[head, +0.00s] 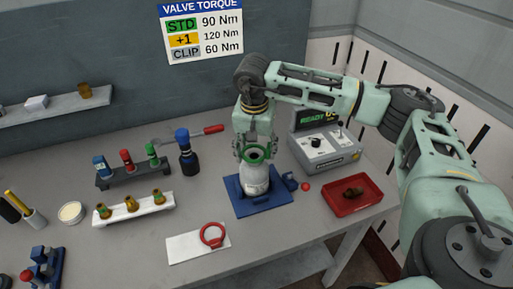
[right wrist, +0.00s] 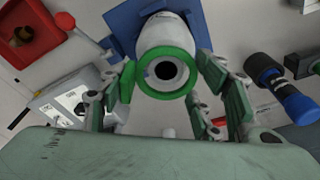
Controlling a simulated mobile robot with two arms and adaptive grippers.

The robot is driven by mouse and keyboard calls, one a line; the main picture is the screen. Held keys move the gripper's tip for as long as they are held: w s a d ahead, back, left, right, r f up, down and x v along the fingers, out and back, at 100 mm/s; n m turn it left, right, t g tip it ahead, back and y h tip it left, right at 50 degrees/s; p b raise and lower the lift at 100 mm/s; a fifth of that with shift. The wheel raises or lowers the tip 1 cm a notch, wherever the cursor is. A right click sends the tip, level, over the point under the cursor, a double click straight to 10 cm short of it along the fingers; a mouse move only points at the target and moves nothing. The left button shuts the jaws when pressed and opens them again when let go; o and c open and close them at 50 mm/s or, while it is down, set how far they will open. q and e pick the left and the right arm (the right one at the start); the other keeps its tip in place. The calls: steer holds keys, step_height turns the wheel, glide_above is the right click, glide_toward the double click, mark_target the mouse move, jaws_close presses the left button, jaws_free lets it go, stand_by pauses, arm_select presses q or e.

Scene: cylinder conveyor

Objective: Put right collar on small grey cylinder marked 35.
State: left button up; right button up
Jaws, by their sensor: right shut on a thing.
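The small grey cylinder (head: 255,180) stands upright in a blue base (head: 262,207) at the middle of the table. Its marking is not readable. A green collar (head: 257,154) is at the cylinder's top, held by my right gripper (head: 256,148), which points down from above. In the right wrist view the green collar (right wrist: 166,91) appears as a ring around the grey top and dark opening of the cylinder (right wrist: 168,30), with the fingers on both sides. I cannot tell whether it is seated or just above. My left gripper is not in view.
A red ring (head: 212,236) lies on a white plate (head: 190,250) in front. A red tray (head: 352,196) and a control box (head: 325,150) are to the right. Racks (head: 133,208) and a dark blue bottle (head: 187,155) stand to the left.

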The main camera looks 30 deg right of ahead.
mark_target(257, 156)
steer(key=shift+f+b, duration=1.35)
steer(key=shift+f, duration=0.2)
steer(key=o, duration=1.1)
steer(key=shift+r, duration=0.15)
step_height(257, 156, up, 6)
steer(key=p, duration=0.3)
